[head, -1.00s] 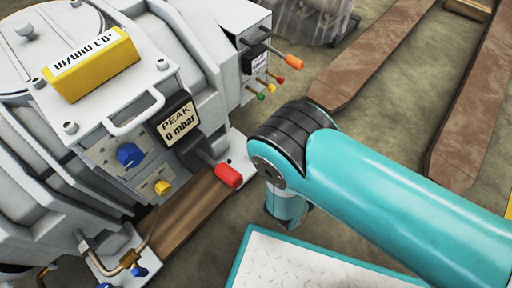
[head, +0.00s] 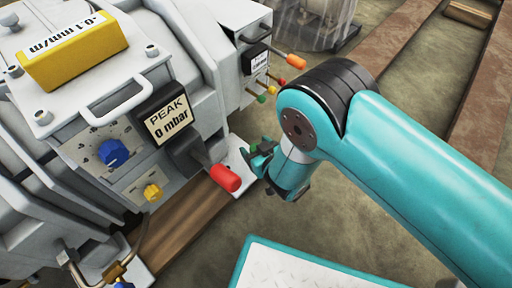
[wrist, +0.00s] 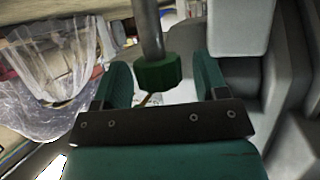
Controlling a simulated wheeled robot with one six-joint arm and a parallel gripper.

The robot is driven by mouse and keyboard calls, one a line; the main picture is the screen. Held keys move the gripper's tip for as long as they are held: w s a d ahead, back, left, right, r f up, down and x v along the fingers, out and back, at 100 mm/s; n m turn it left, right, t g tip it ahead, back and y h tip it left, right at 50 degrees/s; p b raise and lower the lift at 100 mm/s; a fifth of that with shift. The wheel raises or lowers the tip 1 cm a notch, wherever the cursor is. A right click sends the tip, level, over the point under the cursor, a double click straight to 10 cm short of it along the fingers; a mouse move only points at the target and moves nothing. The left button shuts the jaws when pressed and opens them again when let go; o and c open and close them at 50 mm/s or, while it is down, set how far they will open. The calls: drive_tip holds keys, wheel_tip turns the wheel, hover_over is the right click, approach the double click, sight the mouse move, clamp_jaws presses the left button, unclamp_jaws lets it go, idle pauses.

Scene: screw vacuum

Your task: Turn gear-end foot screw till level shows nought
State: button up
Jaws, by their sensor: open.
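A yellow level (head: 73,50) sits on top of the grey vacuum machine; its face reads -0.1 mm/m. My gripper (head: 264,158) is low beside the machine's right end, just right of a red-tipped handle. In the wrist view my gripper (wrist: 160,80) is open, its two green fingers apart. A green knob (wrist: 158,73) on a grey rod shows between the fingers, and I cannot tell its depth or whether they touch it. I cannot make out the gear-end foot screw for certain in the head view.
The red-tipped handle (head: 224,178) juts out close to my gripper. An orange-tipped handle (head: 296,61) and small coloured knobs stick out above. A gauge box (head: 168,113) reads PEAK 0 mbar. A wrapped object (head: 318,22) stands behind.

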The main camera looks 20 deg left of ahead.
drive_tip(key=c, duration=0.9)
drive_tip(key=shift+c, duration=0.2)
drive_tip(key=shift+s+f+m+h, duration=0.1)
drive_tip(key=shift+m+h, duration=0.2)
drive_tip(key=shift+m+t+h+p, duration=0.5)
drive_tip(key=shift+m+t+p, duration=0.1)
drive_tip(key=shift+t, duration=0.1)
drive_tip(key=o, duration=0.9)
drive_tip(key=shift+o, duration=0.2)
